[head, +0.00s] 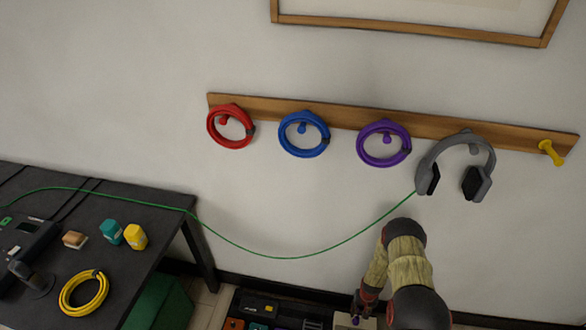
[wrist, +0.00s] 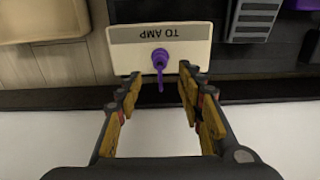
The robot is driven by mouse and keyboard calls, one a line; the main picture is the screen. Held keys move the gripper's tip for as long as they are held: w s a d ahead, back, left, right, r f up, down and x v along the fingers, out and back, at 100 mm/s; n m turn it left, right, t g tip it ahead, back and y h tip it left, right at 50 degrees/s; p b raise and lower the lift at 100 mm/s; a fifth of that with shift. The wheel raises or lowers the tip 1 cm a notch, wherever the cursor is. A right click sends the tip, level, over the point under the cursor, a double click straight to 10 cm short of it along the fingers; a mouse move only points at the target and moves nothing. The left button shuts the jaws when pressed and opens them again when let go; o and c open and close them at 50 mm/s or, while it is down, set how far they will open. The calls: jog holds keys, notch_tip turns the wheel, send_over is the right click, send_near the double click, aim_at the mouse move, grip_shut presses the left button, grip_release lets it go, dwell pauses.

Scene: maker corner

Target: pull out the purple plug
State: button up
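The purple plug (wrist: 160,58) sits in a cream box (wrist: 132,58) with a grey label reading "TO AMP", upside down in the wrist view. A short purple tail hangs from the plug toward my gripper. My gripper (wrist: 159,82) is open, with one finger on each side of the plug's tail and a gap to both. The plug's body appears just beyond the fingertips; I cannot tell the depth between them. In the head view my gripper (head: 361,300) is low, over the cream box (head: 345,321), and mostly hides the plug.
A dark rack or bench with other devices (head: 262,305) lies left of the box. A green cable (head: 290,257) sags across the wall behind my arm. Coiled cables and grey headphones (head: 478,180) hang on a wooden rail above. A dark table (head: 150,200) stands at left.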

aim_at(357, 317)
jog(key=shift+f, duration=0.1)
notch_tip(357, 317, down, 6)
jog(key=b, duration=0.3)
jog(key=shift+s+r, duration=0.1)
jog(key=shift+r, duration=0.1)
jog(key=shift+f, duration=1.6)
jog(key=shift+c, duration=1.3)
grip_shut()
jog(key=shift+r, duration=0.2)
jog(key=shift+r+p, duration=1.9)
jog(key=shift+r, duration=0.9)
